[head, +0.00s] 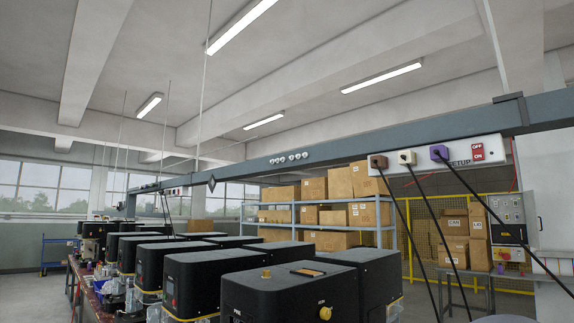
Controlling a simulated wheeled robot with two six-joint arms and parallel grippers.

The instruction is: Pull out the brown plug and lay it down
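The brown plug (378,162) sits in the white socket strip (462,151) on the overhead grey beam, at the strip's left end. A black cord (408,228) hangs from it down to the right. A white plug (407,157) and a purple plug (438,152) sit beside it in the same strip, each with its own black cord. Neither of my grippers shows in the head view.
Black seamer machines (290,290) stand in a row below the beam, at left and centre. Shelves with cardboard boxes (313,189) stand behind. A yellow fence (424,250) and a control panel (509,210) are at the right.

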